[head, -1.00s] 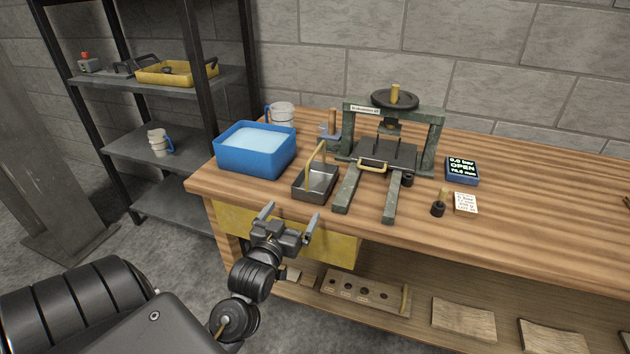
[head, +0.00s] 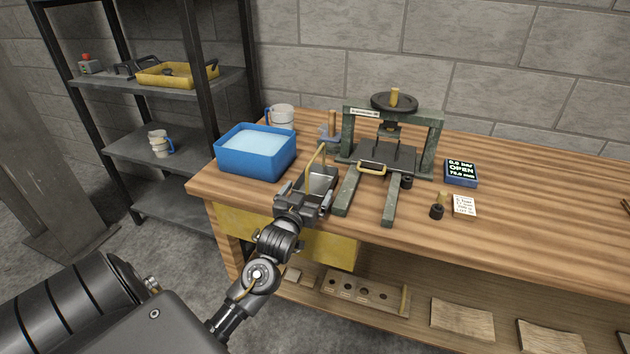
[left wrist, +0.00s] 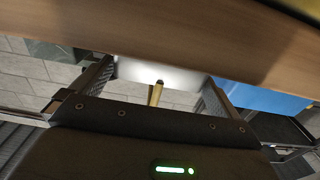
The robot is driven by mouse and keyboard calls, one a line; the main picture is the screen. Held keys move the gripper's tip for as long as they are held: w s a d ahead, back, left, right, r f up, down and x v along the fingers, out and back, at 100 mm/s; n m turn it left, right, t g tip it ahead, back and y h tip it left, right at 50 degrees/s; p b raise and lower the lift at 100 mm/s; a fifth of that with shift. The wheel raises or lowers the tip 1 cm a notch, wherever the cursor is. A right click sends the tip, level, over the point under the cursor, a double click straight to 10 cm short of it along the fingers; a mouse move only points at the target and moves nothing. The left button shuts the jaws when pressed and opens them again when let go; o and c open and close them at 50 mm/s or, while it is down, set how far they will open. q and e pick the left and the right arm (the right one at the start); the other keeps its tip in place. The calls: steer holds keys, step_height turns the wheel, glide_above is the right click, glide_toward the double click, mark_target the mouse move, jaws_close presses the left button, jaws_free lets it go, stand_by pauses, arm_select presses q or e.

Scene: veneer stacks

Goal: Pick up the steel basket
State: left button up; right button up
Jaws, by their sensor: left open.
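The steel basket (head: 321,183) stands on the wooden bench near its front edge, with its brass handle (head: 316,158) upright above it. My left gripper (head: 308,188) is at the front of the basket, and its jaws are open with one finger toward each side. The gripper hides the basket's near part. In the left wrist view the bright basket wall (left wrist: 150,72) and the brass handle (left wrist: 156,93) show between the two fingers. I cannot tell whether the fingers touch the basket. My right gripper is not in view.
A blue tub (head: 245,165) of pale liquid stands left of the basket. A mug (head: 282,116) is behind. The bench's right part (head: 550,210) is mostly clear.

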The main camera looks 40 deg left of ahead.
arm_select(q)
steer(key=shift+w, duration=0.1)
steer(key=shift+c, duration=0.3)
steer(key=c, duration=1.5)
steer(key=shift+o, duration=0.2)
